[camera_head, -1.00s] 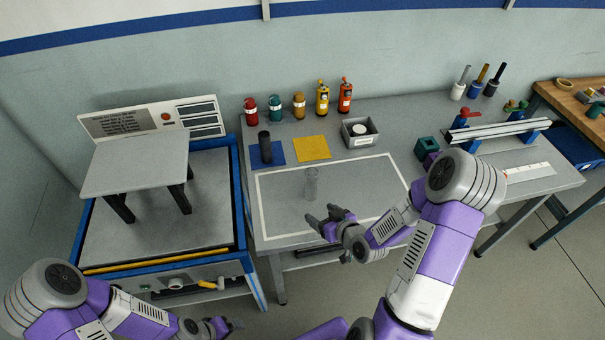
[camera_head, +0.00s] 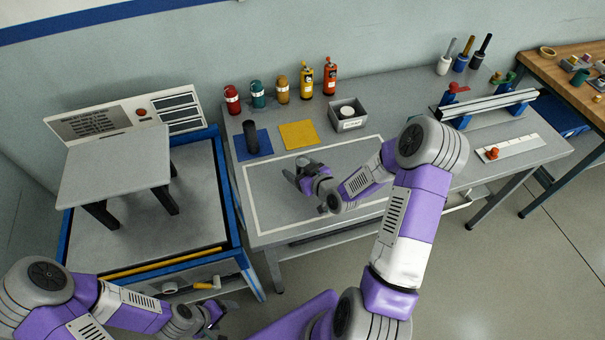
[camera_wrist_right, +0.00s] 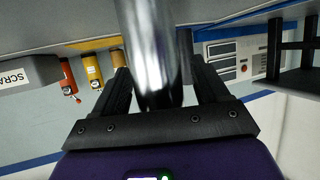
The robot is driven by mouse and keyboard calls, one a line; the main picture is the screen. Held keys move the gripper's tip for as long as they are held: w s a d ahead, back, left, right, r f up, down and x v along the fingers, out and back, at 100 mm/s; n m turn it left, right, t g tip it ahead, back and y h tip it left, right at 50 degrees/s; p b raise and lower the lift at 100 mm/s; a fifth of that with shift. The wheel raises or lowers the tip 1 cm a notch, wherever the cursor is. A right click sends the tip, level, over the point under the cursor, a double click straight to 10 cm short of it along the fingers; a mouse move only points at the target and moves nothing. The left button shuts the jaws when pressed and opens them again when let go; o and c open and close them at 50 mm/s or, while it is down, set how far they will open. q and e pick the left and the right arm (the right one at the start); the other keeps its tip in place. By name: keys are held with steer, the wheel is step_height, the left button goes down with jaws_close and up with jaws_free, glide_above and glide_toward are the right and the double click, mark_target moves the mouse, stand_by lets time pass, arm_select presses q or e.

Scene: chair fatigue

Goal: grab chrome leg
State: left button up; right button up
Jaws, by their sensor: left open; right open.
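The chrome leg (camera_wrist_right: 152,50) is a shiny upright cylinder that shows large in the right wrist view, between the two dark fingers of my right gripper. In the head view my right gripper (camera_head: 302,174) is over the white-outlined area of the bench and hides the leg. The right gripper is open around the leg; a small gap shows beside the right finger, and contact on the other side is hard to tell. My left gripper (camera_head: 215,316) is open and empty, low at the front of the left test stand.
A dark leg (camera_head: 250,138) stands on a blue mat beside a yellow mat (camera_head: 298,134). Several bottles and a grey bin (camera_head: 348,118) line the back. A stool seat (camera_head: 115,172) stands in the blue-framed test stand (camera_head: 222,205). A metal rail (camera_head: 488,106) is at right.

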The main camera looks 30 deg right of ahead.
steer(key=c, duration=1.2)
steer(key=shift+c, duration=0.2)
steer(key=shift+r, duration=0.15)
